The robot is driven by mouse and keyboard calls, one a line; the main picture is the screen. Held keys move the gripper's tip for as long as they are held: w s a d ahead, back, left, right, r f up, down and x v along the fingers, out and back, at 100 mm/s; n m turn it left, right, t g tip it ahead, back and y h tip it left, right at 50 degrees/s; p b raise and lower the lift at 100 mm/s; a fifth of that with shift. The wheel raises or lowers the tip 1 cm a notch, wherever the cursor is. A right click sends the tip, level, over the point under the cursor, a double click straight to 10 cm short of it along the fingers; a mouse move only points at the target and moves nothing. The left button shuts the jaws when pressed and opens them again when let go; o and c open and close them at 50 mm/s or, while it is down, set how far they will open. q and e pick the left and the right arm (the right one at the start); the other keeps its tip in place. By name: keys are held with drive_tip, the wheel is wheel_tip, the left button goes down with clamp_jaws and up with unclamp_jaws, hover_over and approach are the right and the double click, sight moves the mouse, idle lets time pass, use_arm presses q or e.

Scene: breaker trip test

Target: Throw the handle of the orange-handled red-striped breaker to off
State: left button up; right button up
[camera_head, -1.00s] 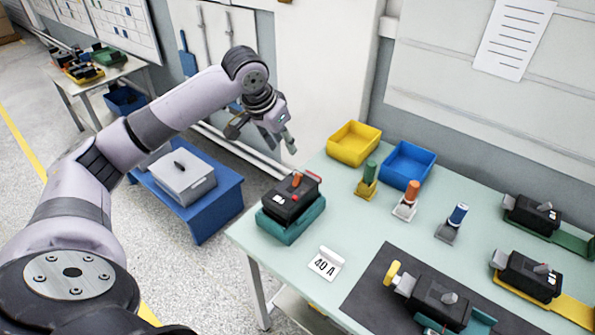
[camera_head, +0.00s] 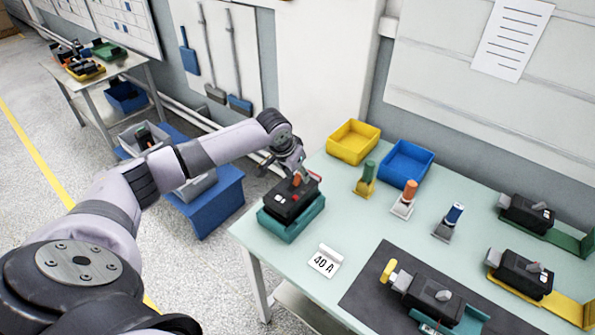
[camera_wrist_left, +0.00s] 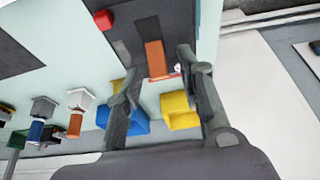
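The black breaker (camera_head: 291,205) with the orange handle (camera_head: 297,181) and a red stripe sits in a teal holder (camera_head: 300,224) at the table's left end. My left gripper (camera_head: 291,170) is low over this breaker, at its back side. In the left wrist view the orange handle (camera_wrist_left: 155,58) shows between the two spread fingers of my left gripper (camera_wrist_left: 158,72), with a gap on each side. The red end (camera_wrist_left: 103,19) of the breaker also shows there. My left gripper is open and holds nothing. My right gripper is out of view.
A yellow bin (camera_head: 353,142) and a blue bin (camera_head: 407,163) stand behind. Green-, orange- and blue-topped pieces stand mid-table. A "40 A" card (camera_head: 324,261) lies in front. Other breakers sit to the right, one on a dark mat (camera_head: 372,281).

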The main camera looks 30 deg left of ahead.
sight(296, 181)
use_arm(q)
clamp_jaws()
idle(0.4)
drive_tip(key=shift+s, duration=0.2)
drive_tip(key=shift+s+f+t, duration=0.1)
drive_tip(key=shift+s+t, duration=0.4)
drive_tip(key=shift+t, duration=0.5)
drive_tip(key=shift+s+f+t+b, duration=0.15)
drive_tip(key=shift+s+t+b, duration=0.35)
drive_tip(key=shift+t+b, duration=0.3)
drive_tip(key=s+t+b, duration=0.1)
drive_tip(key=t+b, duration=0.1)
drive_tip(key=s+t+b, duration=0.1)
drive_tip(key=t+b, duration=0.1)
drive_tip(key=b, duration=0.1)
drive_tip(key=s+f+t+b, duration=0.1)
drive_tip(key=t+b, duration=0.1)
drive_tip(key=b, duration=0.1)
drive_tip(key=shift+a+f+h, duration=0.1)
drive_tip(key=shift+a+h, duration=0.1)
drive_tip(key=shift+h, duration=0.1)
drive_tip(key=shift+s+t+b, duration=0.4)
drive_tip(key=shift+t+b, duration=0.8)
drive_tip(key=shift+b, duration=0.1)
